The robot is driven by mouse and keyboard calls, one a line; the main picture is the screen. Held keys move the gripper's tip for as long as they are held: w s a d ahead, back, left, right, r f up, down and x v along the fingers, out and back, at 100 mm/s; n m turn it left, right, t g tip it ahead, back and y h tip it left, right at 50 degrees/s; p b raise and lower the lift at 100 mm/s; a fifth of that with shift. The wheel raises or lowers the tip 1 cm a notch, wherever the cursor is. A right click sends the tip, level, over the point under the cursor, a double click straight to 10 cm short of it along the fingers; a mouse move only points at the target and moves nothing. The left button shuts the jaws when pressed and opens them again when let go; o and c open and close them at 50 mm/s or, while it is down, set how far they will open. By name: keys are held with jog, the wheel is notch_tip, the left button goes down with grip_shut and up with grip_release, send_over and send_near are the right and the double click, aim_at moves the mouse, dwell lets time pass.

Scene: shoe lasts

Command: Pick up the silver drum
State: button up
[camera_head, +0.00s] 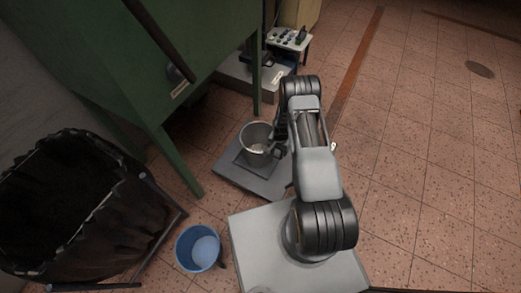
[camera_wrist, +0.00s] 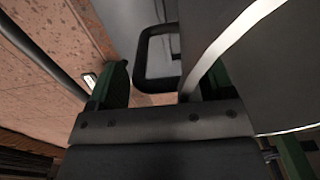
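The silver drum (camera_head: 257,143) is an open-topped grey metal vessel, upright on a low grey platform in the head view. In the wrist view its grey wall (camera_wrist: 285,65) fills the right side, with a pale curved rim. A dark loop handle (camera_wrist: 143,50) shows beside the wall. My gripper (camera_head: 281,132) is at the drum's right side in the head view, partly hidden by my arm. In the wrist view my gripper's green-and-black fingers (camera_wrist: 160,85) stand apart, the right one partly hidden by the drum. The handle lies between them. Contact cannot be told.
The grey platform (camera_head: 240,180) is under the drum. A green machine (camera_head: 150,60) with legs stands close behind and left. A blue bucket (camera_head: 199,248) and a black bag-lined bin (camera_head: 75,205) are at lower left. A control box (camera_head: 288,38) is at the back. Tiled floor at right is clear.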

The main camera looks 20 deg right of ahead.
jog(key=c, duration=1.1)
jog(key=shift+c, duration=0.3)
jog(key=shift+r, duration=0.15)
